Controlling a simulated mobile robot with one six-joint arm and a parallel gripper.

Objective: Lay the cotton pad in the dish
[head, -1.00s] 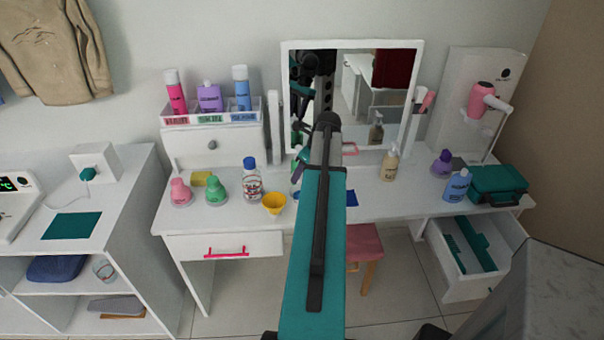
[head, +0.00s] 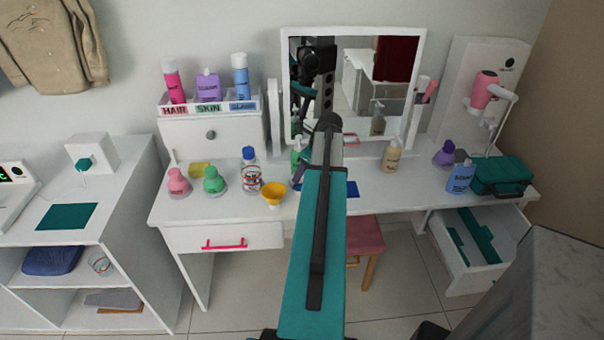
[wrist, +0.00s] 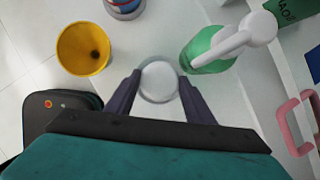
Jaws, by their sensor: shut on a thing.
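In the wrist view my gripper (wrist: 158,97) is shut on a round white pad, the cotton pad (wrist: 159,79), held between its two dark fingers. A pale grey ring (wrist: 158,101) shows around the pad's near edge. It may be the dish rim beneath, but I cannot tell how far below the pad it lies. In the head view my own teal arm reaches over the dressing table (head: 400,205) and hides most of the gripper and the pad.
A yellow funnel-like cup (wrist: 85,49) is left of the gripper and a green pump bottle (wrist: 208,48) close right. A pink-framed item (wrist: 297,120) lies farther right. The head view shows a mirror (head: 422,50) behind, several bottles, and an open drawer (head: 482,278) at right.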

